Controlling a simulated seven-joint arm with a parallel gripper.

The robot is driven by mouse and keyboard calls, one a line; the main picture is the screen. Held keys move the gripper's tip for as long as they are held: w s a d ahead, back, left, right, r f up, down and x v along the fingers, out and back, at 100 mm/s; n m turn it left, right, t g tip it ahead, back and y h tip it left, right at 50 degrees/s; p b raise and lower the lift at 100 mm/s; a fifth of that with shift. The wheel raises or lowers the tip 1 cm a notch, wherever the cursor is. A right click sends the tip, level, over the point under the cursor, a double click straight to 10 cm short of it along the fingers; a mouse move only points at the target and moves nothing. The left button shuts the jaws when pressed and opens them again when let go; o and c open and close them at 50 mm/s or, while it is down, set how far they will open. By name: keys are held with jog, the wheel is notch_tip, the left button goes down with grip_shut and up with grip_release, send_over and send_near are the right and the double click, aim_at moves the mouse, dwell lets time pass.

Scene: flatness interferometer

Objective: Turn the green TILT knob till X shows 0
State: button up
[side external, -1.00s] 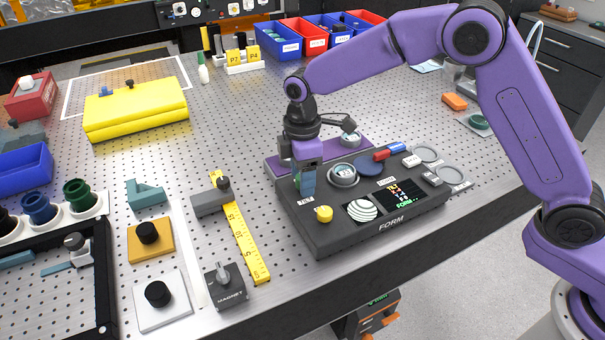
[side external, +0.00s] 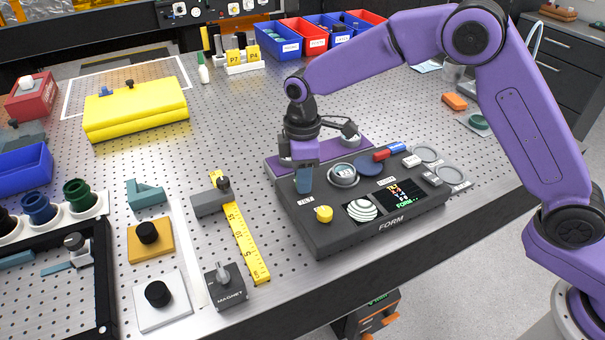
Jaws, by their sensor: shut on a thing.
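The dark FORM instrument (side external: 345,240) lies on the perforated bench under my arm. My gripper (side external: 304,184) points down over its left rear part, just behind the TILT label (side external: 306,200). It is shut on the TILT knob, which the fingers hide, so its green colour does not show. The small screen (side external: 407,196) on the instrument has coloured text lines, but the X value is too small to read. Left of the screen, a round striped fringe display (side external: 362,210) shows curved bands.
A yellow knob (side external: 324,214) sits close in front of my gripper. A round part (side external: 344,173) stands just to its right, with red and blue pieces (side external: 388,151) beyond. A yellow ruler (side external: 247,243) and a MAGNET box (side external: 225,287) lie to the left.

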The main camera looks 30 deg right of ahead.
jog(key=m, duration=0.4)
jog(key=shift+m, duration=2)
jog(key=o, duration=1.1)
jog(key=shift+c, duration=0.2)
notch_tip(320, 180, up, 18)
jog(key=shift+f, duration=0.25)
jog(key=shift+d, duration=0.15)
